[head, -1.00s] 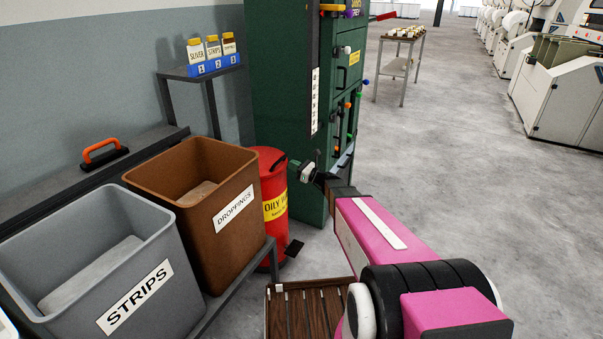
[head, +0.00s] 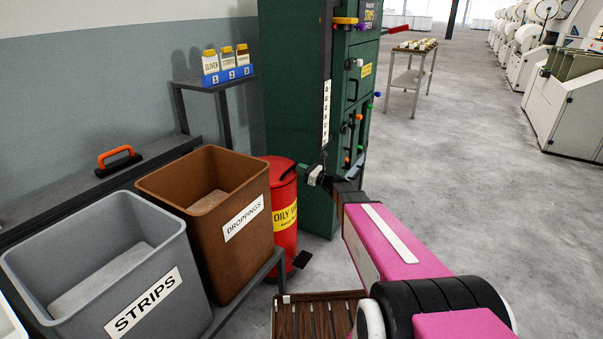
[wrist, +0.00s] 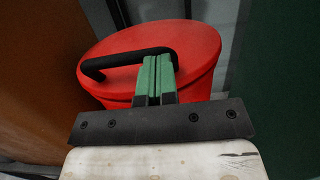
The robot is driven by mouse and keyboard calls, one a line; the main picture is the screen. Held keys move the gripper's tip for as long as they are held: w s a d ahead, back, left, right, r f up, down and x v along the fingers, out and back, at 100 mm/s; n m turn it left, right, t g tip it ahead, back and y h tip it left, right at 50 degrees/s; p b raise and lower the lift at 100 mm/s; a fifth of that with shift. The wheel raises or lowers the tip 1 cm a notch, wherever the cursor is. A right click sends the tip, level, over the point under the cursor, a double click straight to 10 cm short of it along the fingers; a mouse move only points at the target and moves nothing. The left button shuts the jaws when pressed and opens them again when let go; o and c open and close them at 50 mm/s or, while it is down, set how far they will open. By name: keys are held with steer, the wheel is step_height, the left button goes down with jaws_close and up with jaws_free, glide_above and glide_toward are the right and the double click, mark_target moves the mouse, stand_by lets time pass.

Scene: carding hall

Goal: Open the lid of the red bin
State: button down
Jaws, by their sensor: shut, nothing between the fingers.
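The red bin (head: 284,236) stands on the floor between the brown bin and the green cabinet, with a yellow label on its front. Its round red lid (wrist: 195,40) is down on the body in the wrist view. A black bar handle (wrist: 108,62) runs across the lid. My gripper (wrist: 158,60) is shut, its green fingers side by side with nothing held. The fingers overlap the handle near its right end in the wrist view; I cannot tell whether they touch it. In the head view my gripper (head: 304,171) is at the lid's right edge.
The brown droppings bin (head: 240,245) and grey strips bin (head: 155,305) stand left of the red bin. The tall green cabinet (head: 290,90) rises close behind it. A slatted wooden piece (head: 318,315) lies in front. Open floor is right.

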steer(key=r, duration=0.2)
steer(key=w+a+r+g+h, duration=0.1)
steer(key=r, duration=0.2)
steer(key=a+r+h, duration=0.1)
steer(key=r, duration=0.1)
steer(key=shift+w+r+g, duration=0.15)
steer(key=shift+r+g, duration=0.15)
steer(key=shift+g, duration=0.1)
steer(key=w+a+r+g+h, duration=0.2)
steer(key=w+a+r+h, duration=0.2)
steer(key=w+a+r, duration=0.2)
steer(key=w+a+r+g+h, duration=0.2)
steer(key=w+a+r, duration=0.4)
steer(key=a+r, duration=0.5)
steer(key=shift+w+a+g+h, duration=0.4)
steer(key=shift+a+h, duration=0.5)
steer(key=shift+a, duration=0.25)
